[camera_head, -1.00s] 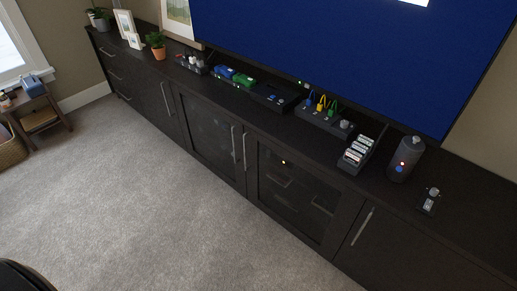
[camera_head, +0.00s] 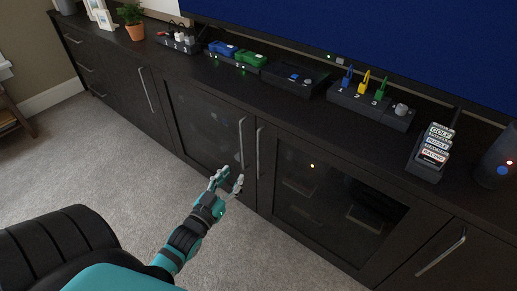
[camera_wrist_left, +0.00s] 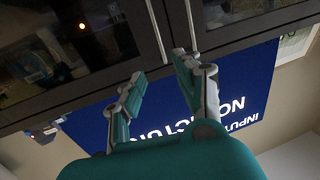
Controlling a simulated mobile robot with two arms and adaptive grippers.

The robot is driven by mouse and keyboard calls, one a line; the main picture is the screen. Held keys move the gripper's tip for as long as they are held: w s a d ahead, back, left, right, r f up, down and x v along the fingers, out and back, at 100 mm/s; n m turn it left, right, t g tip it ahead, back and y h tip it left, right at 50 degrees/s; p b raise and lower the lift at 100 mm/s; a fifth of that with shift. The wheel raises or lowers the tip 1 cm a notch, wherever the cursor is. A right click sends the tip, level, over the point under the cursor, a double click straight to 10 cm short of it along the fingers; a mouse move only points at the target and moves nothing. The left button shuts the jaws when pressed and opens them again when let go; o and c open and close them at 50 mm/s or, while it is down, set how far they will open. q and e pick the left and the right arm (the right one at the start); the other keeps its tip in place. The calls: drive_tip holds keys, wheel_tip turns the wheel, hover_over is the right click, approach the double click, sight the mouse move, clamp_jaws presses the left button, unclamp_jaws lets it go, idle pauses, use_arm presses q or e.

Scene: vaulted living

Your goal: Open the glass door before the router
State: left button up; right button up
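Two glass doors sit side by side in the dark cabinet, a left one (camera_head: 200,118) and a right one (camera_head: 330,205), both shut. Their upright metal handles, left (camera_head: 241,143) and right (camera_head: 259,150), stand close together. A small light (camera_head: 312,166) glows behind the right glass; dark shapes are there, but I cannot make out the router clearly. My left gripper (camera_head: 228,178) is open and empty, low in front of the handles. In the left wrist view its fingers (camera_wrist_left: 158,70) are spread near the lower ends of both handles; contact is not clear. My right gripper is not in view.
The cabinet top (camera_head: 300,105) carries blue and green boxes, a dark box (camera_head: 295,78), colored clips, a labeled rack (camera_head: 432,152) and a dark cylinder (camera_head: 497,160). A large blue screen (camera_head: 400,40) stands behind. The carpet (camera_head: 110,150) in front is clear.

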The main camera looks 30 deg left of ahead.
use_arm(q)
drive_tip(key=b, duration=0.2)
approach(258, 142)
drive_tip(key=w, duration=0.4)
drive_tip(key=shift+w+a+f, duration=0.1)
drive_tip(key=shift+w+a, duration=0.15)
drive_tip(key=shift+a, duration=0.05)
drive_tip(key=w, duration=0.1)
drive_tip(key=w+b, duration=0.1)
drive_tip(key=w, duration=0.3)
drive_tip(key=shift+w+a, duration=0.2)
drive_tip(key=shift+a, duration=0.15)
drive_tip(key=shift+w, duration=0.25)
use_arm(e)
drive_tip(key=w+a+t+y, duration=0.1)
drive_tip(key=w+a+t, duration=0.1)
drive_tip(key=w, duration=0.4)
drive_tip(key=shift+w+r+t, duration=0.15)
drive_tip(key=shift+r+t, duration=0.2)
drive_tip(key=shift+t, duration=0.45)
use_arm(q)
drive_tip(key=shift+c, duration=0.2)
clamp_jaws()
